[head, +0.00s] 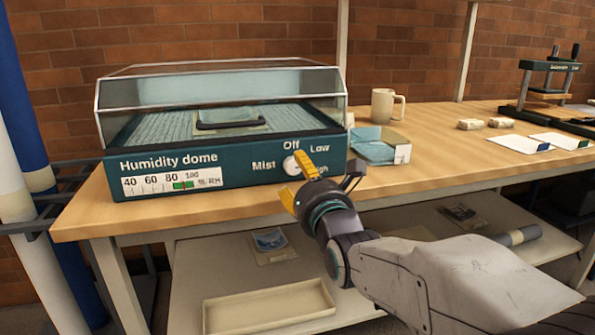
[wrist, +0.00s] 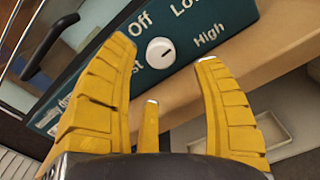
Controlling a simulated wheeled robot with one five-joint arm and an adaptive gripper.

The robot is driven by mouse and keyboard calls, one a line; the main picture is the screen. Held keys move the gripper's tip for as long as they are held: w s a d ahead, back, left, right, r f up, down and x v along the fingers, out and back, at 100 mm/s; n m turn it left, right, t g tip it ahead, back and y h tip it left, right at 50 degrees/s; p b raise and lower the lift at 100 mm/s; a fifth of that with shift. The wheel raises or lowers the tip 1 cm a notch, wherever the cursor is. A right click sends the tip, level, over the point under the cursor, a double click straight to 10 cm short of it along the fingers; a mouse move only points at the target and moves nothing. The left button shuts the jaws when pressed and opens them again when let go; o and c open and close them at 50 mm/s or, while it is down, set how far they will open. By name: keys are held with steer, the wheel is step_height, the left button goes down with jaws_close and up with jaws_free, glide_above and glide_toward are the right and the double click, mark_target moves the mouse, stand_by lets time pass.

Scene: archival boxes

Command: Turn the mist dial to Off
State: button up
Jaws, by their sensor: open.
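The mist dial (wrist: 160,53) is a round white knob on the teal front panel of the humidity dome (head: 225,150). In the wrist view its dark mark points right and slightly up, toward the High label. Off is at its upper left, Low at its upper right. In the head view the dial (head: 291,165) is partly hidden by a yellow finger. My gripper (head: 320,176) is open and empty in front of the panel's right end. In the wrist view the gripper's fingers (wrist: 165,62) are spread, with the dial between and beyond their tips. Contact with it cannot be told.
The dome's clear cover has a dark handle (head: 231,124). The wooden bench (head: 440,150) has a front edge below the panel. A tray (head: 268,308) lies on the lower shelf.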

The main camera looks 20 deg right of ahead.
mark_target(295, 166)
steer(key=shift+w+b, duration=0.4)
steer(key=shift+w, duration=2.4)
steer(key=shift+o, duration=0.2)
steer(key=shift+r, duration=0.1)
steer(key=c, duration=1.2)
